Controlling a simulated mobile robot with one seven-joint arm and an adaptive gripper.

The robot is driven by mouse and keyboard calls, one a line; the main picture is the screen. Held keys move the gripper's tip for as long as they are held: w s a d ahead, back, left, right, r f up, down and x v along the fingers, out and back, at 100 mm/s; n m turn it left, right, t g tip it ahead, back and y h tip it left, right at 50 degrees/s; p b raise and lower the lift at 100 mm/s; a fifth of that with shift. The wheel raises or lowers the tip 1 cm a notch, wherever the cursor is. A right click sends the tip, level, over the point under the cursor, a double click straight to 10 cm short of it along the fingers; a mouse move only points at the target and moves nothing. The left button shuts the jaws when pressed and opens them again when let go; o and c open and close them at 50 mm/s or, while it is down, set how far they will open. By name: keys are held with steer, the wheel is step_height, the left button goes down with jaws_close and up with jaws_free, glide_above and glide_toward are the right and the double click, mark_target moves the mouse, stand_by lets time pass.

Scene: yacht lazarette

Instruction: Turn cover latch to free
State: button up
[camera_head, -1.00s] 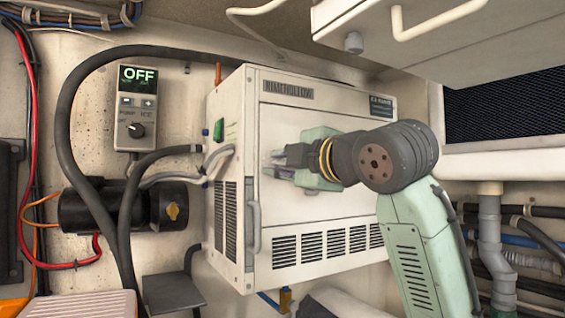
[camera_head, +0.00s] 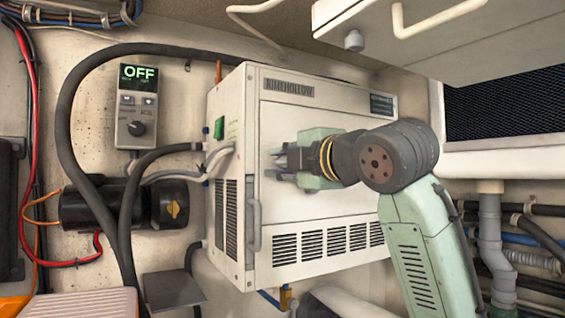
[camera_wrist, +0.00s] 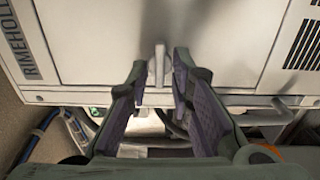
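The cover latch (camera_wrist: 159,66) is a small pale tab at the edge of the white unit's front cover (camera_head: 325,115). In the wrist view it stands between my gripper's two fingertips (camera_wrist: 158,68). The fingers are apart, with purple inner pads, and gaps seem to show on both sides of the tab. In the head view my gripper (camera_head: 276,163) reaches in from the right, at the left part of the cover. The latch is hard to make out there behind the fingers. The cover appears closed.
A grey handle (camera_head: 253,226) and a green switch (camera_head: 218,128) are on the unit's left side. A control panel (camera_head: 137,107) reading OFF, a black pump (camera_head: 120,207) and hoses are to the left. A white locker (camera_head: 430,40) overhangs at upper right.

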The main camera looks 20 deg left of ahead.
steer(key=shift+o, duration=0.3)
steer(key=v, duration=1.2)
